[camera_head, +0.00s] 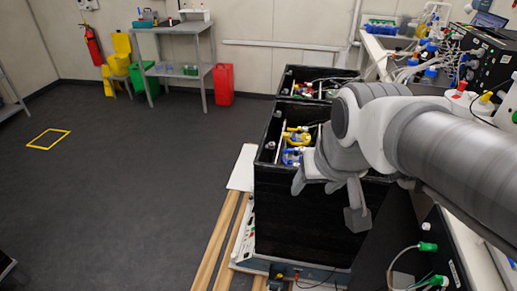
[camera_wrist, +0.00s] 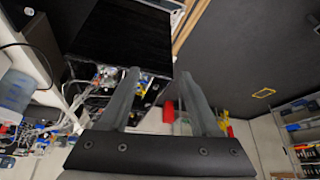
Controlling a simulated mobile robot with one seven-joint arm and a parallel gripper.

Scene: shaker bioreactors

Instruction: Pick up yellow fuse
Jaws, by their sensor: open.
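I cannot make out a clear yellow fuse in either view. A yellow part (camera_head: 297,137) sits inside the open black box (camera_head: 310,218), beside a blue part (camera_head: 292,156). Whether this is the fuse, I cannot tell. Small yellow spots also show at the front base of the box, too small to name. My gripper (camera_head: 328,202) hangs in front of the black box, fingers apart and empty. In the wrist view my gripper (camera_wrist: 158,76) is open with nothing between its fingers. My arm hides part of the box and the bench on the right.
A bench on the right holds tubing, bottles and a black device (camera_head: 485,55). A second black box stands behind the first.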

